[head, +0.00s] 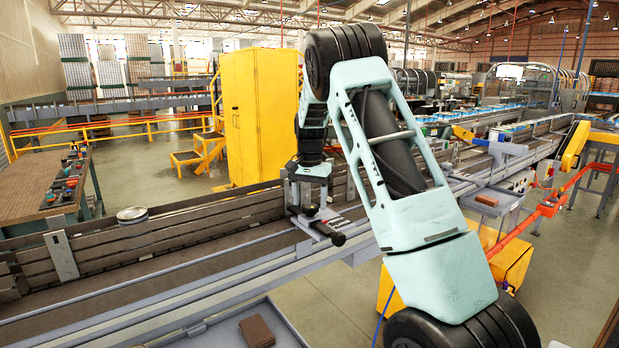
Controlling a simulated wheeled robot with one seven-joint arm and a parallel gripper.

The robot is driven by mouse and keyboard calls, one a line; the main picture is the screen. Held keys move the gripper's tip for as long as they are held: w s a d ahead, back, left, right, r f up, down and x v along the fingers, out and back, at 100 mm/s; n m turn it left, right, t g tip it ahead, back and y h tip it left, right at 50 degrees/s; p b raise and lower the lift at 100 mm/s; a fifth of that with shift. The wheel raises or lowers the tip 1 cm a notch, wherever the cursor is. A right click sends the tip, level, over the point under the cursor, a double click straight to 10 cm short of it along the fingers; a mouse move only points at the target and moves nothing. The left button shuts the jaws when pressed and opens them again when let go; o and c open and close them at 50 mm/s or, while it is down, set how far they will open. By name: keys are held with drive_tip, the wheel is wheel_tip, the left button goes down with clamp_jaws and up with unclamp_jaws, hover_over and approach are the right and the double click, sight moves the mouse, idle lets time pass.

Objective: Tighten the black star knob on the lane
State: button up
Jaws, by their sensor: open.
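The conveyor lane (160,257) runs across the view from lower left to upper right. A small black knob (310,210) sits on a grey bracket at the lane's near rail, and I take it for the star knob. Its lobes are too small to make out. My gripper (309,195) points down just above the knob and is open. I cannot tell whether its fingers touch the knob or stand around it. My pale green arm covers the lane to the right of the knob.
A black-handled clamp with a red and white label (335,225) juts toward me beside the knob. A brown block (257,331) lies in a grey tray below. A yellow cabinet (262,115) stands behind.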

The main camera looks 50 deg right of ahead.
sight(310, 206)
wheel_tip(310, 206, up, 17)
drive_tip(key=b, duration=0.3)
idle(0.6)
drive_tip(key=w+a+f+n+y+b, duration=0.1)
drive_tip(key=a+f+n+b, duration=0.2)
drive_tip(key=a, duration=0.8)
drive_tip(key=w+a+f+n, duration=0.1)
drive_tip(key=a+f+n, duration=0.3)
drive_tip(key=a, duration=0.6)
drive_tip(key=s+a+f+n+b, duration=0.15)
drive_tip(key=s+a+f, duration=0.25)
drive_tip(key=a, duration=0.4)
drive_tip(key=s+a+f+n, duration=0.3)
drive_tip(key=a+f, duration=0.1)
drive_tip(key=a, duration=0.4)
drive_tip(key=s+a+f+n+b, duration=0.1)
drive_tip(key=s+a+f+n, duration=0.2)
drive_tip(key=s, duration=0.5)
drive_tip(key=s+a+f+n+b, duration=0.1)
drive_tip(key=s+a+f+n, duration=0.2)
drive_tip(key=s, duration=0.6)
drive_tip(key=s+a+f+n+b, duration=0.1)
drive_tip(key=s+a+f+n, duration=0.3)
drive_tip(key=s, duration=0.4)
wheel_tip(310, 206, down, 3)
drive_tip(key=shift+s+a+r, duration=0.15)
drive_tip(key=shift+a, duration=0.6)
